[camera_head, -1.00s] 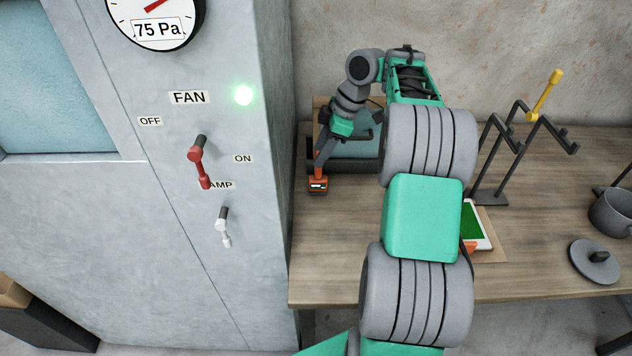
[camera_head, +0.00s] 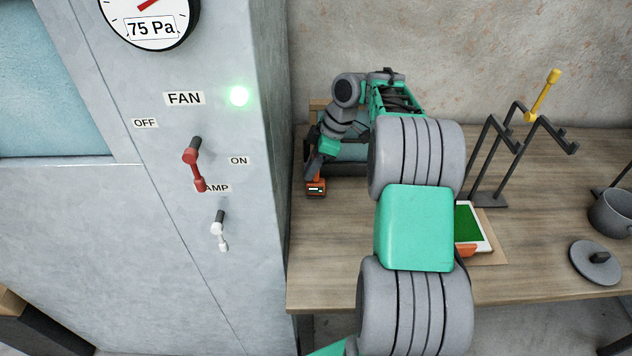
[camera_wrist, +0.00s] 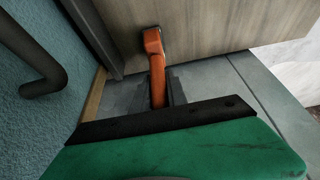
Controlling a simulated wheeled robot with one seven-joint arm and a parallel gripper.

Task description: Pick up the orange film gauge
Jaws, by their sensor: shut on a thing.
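The orange film gauge (camera_head: 316,187) is at the left end of the wooden bench, close to the grey cabinet. A small lit display shows on its near end. My gripper (camera_head: 314,168) is shut on it from above. I cannot tell whether the gauge still touches the bench top.
A dark tray with a blue-grey inside (camera_head: 352,152) stands just behind the gauge. The grey cabinet (camera_head: 262,200) with its switches is close on the left. To the right are a green-screened tablet (camera_head: 470,228), a dark rack (camera_head: 490,170) with a yellow tool (camera_head: 544,95), a pot (camera_head: 612,212) and a lid (camera_head: 596,262).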

